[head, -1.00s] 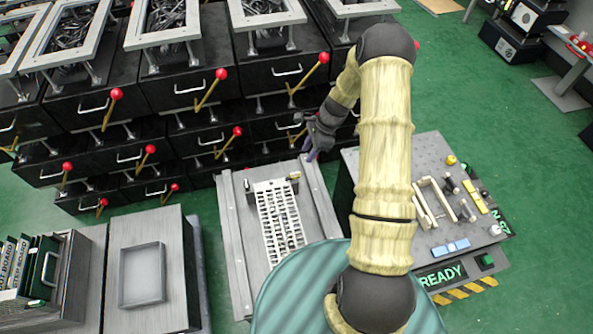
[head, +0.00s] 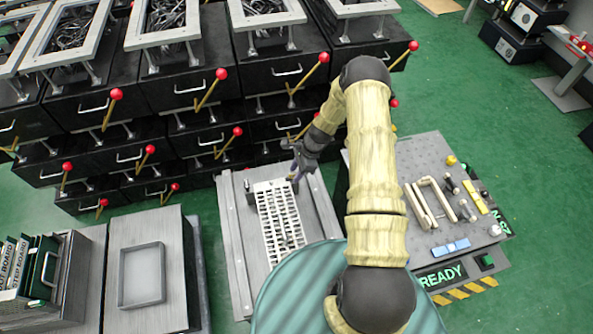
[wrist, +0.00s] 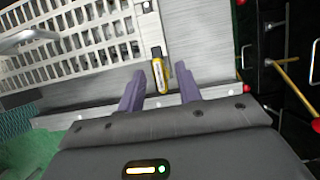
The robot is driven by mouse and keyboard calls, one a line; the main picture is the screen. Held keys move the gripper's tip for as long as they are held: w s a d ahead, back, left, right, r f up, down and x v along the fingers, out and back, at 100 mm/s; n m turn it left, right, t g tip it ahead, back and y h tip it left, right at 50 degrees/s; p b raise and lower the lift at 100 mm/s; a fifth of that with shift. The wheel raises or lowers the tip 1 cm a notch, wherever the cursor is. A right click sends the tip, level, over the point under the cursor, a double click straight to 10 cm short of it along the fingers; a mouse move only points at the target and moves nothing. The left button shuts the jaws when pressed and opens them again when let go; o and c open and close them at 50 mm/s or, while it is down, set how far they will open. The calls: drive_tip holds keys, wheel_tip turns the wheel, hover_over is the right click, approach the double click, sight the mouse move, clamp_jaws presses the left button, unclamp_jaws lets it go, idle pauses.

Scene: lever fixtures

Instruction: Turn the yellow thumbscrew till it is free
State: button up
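A small yellow part with a dark end, which looks like the yellow thumbscrew (wrist: 159,75), is at the corner of the white slotted grid plate (wrist: 97,36) in the wrist view. In the head view it is mostly hidden by my gripper (head: 294,176). My gripper also shows in the wrist view (wrist: 160,70), with its two purple fingers apart, one on each side of the yellow part. I see gaps between it and both fingers. Whether the fingertips are level with it or still above it, I cannot tell.
The grid plate lies on a grey metal bench (head: 236,250). Behind are black drawers with red-knobbed levers (head: 221,74). A grey console (head: 400,160) with small parts, including a yellow knob (head: 451,160), stands at the right. An empty grey tray (head: 142,276) is at the left.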

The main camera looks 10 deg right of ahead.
clamp_jaws()
drive_tip(key=shift+n, duration=0.3)
drive_tip(key=n+g+b, duration=0.1)
drive_tip(key=n, duration=0.1)
drive_tip(key=n+b, duration=0.1)
drive_tip(key=n, duration=0.1)
drive_tip(key=shift+w+g, duration=0.2)
drive_tip(key=shift+g, duration=0.2)
drive_tip(key=n+g+h+b, duration=0.1)
drive_tip(key=n, duration=0.3)
drive_tip(key=shift+w+a+n+b, duration=0.1)
drive_tip(key=shift+n+b, duration=0.2)
drive_tip(key=n+h, duration=0.1)
drive_tip(key=n, duration=0.1)
drive_tip(key=n+g+b, duration=0.1)
drive_tip(key=n, duration=0.1)
drive_tip(key=shift+a+n+h, duration=0.1)
drive_tip(key=shift+n+h, duration=0.2)
drive_tip(key=shift+h, duration=0.1)
drive_tip(key=shift+w+a+n+g+h, duration=0.15)
drive_tip(key=shift+n+h, duration=0.25)
drive_tip(key=shift+n, duration=0.6)
drive_tip(key=shift+s+d+n+g+h, duration=0.15)
drive_tip(key=shift+n+h, duration=0.25)
drive_tip(key=shift+n, duration=0.6)
drive_tip(key=shift+w, duration=0.1)
